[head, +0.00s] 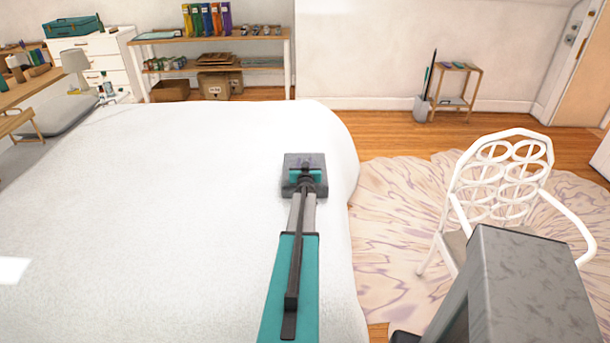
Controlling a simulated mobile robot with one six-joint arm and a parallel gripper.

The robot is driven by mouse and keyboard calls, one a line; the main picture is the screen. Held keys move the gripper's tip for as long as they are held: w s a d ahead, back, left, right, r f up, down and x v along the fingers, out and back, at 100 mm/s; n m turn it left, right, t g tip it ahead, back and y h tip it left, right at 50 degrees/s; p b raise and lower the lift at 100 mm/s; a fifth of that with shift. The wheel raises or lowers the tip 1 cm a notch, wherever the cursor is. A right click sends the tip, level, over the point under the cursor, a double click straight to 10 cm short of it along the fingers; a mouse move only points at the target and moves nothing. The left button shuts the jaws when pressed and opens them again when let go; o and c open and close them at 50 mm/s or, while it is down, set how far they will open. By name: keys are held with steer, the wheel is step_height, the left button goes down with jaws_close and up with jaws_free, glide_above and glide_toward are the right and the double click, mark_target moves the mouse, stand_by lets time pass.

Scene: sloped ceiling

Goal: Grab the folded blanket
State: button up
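My arm reaches forward over the large white bed (170,200). My gripper (305,168) is at the end of it, above or on the bed near its right edge. A dark grey square shape surrounds the arm's end; I cannot tell whether it is part of my gripper or a small folded cloth. The fingers are hidden behind the wrist, so their opening and any contact do not show. No folded blanket can be clearly made out on the rest of the bed.
A white chair (497,185) stands on a pale round rug (395,230) right of the bed. A shelf (215,70) with boxes and binders is behind the bed. A small side table (455,85) stands at the back right. Open wooden floor lies between.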

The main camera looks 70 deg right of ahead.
stand_by(0.4)
jaws_close()
steer(key=shift+r, duration=0.1)
stand_by(1.2)
